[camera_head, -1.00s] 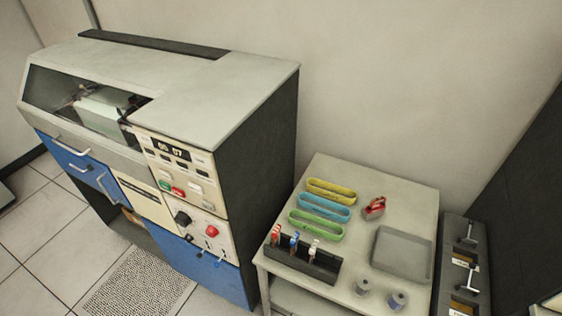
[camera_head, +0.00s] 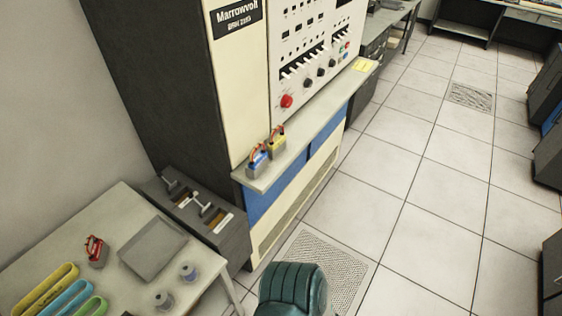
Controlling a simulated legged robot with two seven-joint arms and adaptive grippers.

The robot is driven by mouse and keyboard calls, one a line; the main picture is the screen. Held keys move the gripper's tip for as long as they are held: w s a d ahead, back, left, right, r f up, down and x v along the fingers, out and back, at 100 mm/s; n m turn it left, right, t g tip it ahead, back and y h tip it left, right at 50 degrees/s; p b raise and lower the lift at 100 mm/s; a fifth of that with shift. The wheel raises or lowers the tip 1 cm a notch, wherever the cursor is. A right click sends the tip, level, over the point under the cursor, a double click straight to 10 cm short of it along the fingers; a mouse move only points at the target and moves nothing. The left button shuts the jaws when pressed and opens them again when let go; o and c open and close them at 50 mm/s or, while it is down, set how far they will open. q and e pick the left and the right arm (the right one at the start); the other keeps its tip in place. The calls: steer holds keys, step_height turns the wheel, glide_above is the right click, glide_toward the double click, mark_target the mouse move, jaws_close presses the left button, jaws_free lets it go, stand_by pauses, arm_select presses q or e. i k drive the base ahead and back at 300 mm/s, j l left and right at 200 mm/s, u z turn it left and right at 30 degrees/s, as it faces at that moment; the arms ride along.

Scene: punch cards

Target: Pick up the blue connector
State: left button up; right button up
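The blue connector (camera_head: 258,161) is a small block with a blue body and a reddish, dark-edged top. It stands near the left end of the narrow ledge (camera_head: 308,130) on the front of the tall cream cabinet. A similar yellow connector (camera_head: 277,141) stands just beyond it, to its upper right. A red connector (camera_head: 96,251) sits on the grey table at the lower left. Neither of my grippers is in view.
The grey table (camera_head: 58,236) holds a flat tray (camera_head: 153,249), small spools (camera_head: 188,271) and coloured troughs (camera_head: 48,288). A dark box with levers (camera_head: 205,214) stands between table and cabinet. Tiled floor (camera_head: 425,180) at right is clear.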

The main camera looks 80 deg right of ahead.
mark_target(258, 164)
steer(key=z, duration=2.35)
